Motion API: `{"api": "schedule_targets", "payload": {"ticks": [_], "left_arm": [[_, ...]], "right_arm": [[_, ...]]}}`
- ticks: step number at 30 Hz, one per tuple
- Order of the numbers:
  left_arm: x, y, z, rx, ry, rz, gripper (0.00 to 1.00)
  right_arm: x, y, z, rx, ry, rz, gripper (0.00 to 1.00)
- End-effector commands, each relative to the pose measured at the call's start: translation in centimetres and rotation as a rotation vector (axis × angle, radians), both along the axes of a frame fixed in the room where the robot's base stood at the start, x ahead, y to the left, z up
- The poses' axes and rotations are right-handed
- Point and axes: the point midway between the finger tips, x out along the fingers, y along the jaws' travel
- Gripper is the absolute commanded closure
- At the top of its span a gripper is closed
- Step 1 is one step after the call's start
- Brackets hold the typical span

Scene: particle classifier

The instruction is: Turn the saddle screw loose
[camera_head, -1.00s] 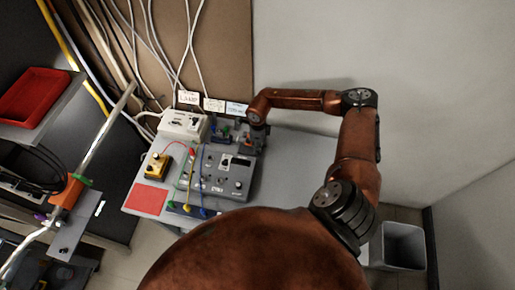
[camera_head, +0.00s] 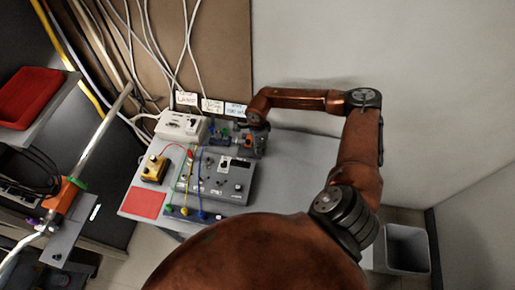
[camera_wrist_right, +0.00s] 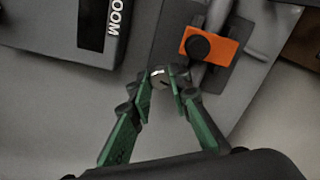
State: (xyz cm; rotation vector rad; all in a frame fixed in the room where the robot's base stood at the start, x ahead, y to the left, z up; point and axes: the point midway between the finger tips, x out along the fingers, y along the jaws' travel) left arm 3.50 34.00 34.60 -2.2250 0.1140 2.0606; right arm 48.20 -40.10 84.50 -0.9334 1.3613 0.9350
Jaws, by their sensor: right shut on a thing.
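My right arm reaches over the back of the grey table, and its gripper is small and partly hidden in the head view. In the right wrist view, the green fingers of my right gripper (camera_wrist_right: 168,80) close together on a small silver-and-dark piece (camera_wrist_right: 167,73), seemingly the saddle screw. Just beyond the fingertips is an orange block (camera_wrist_right: 228,48) with a round black knob (camera_wrist_right: 198,46), set on a grey rod. In the head view, an orange part (camera_head: 248,141) shows at the gripper's place. My left gripper is not in view.
A grey control box (camera_head: 238,185) with cables stands in front of the gripper's place. A white box (camera_head: 176,123), a yellow box (camera_head: 153,170) and a red mat (camera_head: 143,204) are to its left. The table's right part (camera_head: 300,160) is clear. A bin (camera_head: 407,248) stands at right.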

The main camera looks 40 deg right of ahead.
Motion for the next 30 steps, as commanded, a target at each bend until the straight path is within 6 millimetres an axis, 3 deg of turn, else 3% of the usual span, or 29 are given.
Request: {"api": "schedule_targets", "payload": {"ticks": [7,8,10,20,23,30], "left_arm": [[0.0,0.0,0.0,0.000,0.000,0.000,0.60],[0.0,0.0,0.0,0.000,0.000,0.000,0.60],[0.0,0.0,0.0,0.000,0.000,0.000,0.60],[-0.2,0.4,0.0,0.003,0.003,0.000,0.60],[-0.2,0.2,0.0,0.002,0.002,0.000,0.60],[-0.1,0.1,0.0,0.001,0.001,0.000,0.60]], "right_arm": [[0.0,-0.3,0.1,-0.007,-0.001,-0.003,1.00],[0.0,-0.3,0.1,-0.007,-0.001,-0.003,0.80],[0.0,-0.3,0.1,-0.006,-0.001,-0.003,0.76],[0.1,-0.1,0.3,-0.003,-0.001,-0.002,0.75],[0.1,-0.1,1.3,-0.002,-0.003,-0.001,0.75],[0.1,-0.2,6.1,-0.004,-0.004,-0.002,0.75]]}}
